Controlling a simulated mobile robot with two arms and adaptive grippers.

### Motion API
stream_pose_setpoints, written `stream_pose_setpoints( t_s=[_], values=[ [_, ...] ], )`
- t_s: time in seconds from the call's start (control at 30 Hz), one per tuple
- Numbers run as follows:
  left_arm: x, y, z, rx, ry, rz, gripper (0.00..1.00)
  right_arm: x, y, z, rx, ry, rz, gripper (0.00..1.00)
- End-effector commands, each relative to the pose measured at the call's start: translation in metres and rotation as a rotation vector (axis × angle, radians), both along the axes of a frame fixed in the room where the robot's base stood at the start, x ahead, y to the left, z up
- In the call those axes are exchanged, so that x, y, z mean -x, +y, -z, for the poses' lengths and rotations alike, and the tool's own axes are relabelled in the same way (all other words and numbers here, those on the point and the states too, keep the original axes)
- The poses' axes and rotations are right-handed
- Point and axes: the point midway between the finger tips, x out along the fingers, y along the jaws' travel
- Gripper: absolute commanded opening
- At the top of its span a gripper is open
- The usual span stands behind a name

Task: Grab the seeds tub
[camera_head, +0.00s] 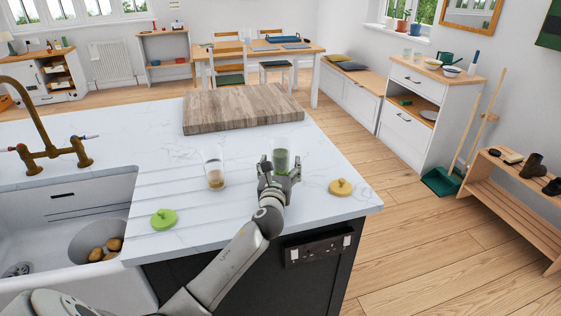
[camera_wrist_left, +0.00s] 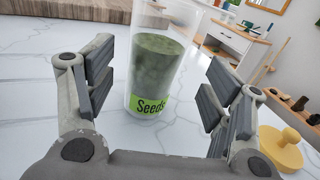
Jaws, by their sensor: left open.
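The seeds tub (camera_head: 281,160) is a clear cylinder with dark green contents, standing upright on the white marble counter. In the left wrist view the tub (camera_wrist_left: 157,68) carries a green label reading "Seeds", and its top is cut off. My left gripper (camera_head: 279,174) is open at the near side of the tub. In the left wrist view its fingers (camera_wrist_left: 160,88) stand apart on either side of the tub, with a visible gap on each side. My right gripper is not in view.
A second clear tub (camera_head: 214,168) with brownish contents stands to the left. A green lid (camera_head: 163,219) and a yellow lid (camera_head: 341,187) lie on the counter. A wooden board (camera_head: 240,108) lies behind. The sink (camera_head: 60,195) is at the left, with a brass tap (camera_head: 50,150).

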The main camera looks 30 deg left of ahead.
Motion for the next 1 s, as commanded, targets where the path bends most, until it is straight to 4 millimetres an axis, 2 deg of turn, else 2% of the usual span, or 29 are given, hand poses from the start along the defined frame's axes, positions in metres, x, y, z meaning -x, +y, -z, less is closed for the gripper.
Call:
stream_pose_setpoints(
  t_s=[0.13, 0.3, 0.6, 1.0],
  values=[
    [-0.016, 0.013, 0.008, 0.000, 0.000, -0.002, 0.75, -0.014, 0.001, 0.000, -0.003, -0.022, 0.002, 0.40],
    [-0.031, 0.020, 0.007, 0.001, 0.000, -0.002, 0.75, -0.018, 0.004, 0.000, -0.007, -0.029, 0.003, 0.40],
    [-0.035, 0.022, 0.007, 0.000, -0.001, 0.000, 0.75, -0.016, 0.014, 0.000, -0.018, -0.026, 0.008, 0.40],
    [-0.034, 0.022, 0.007, 0.000, -0.001, -0.001, 0.25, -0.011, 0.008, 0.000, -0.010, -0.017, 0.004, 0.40]
  ],
)
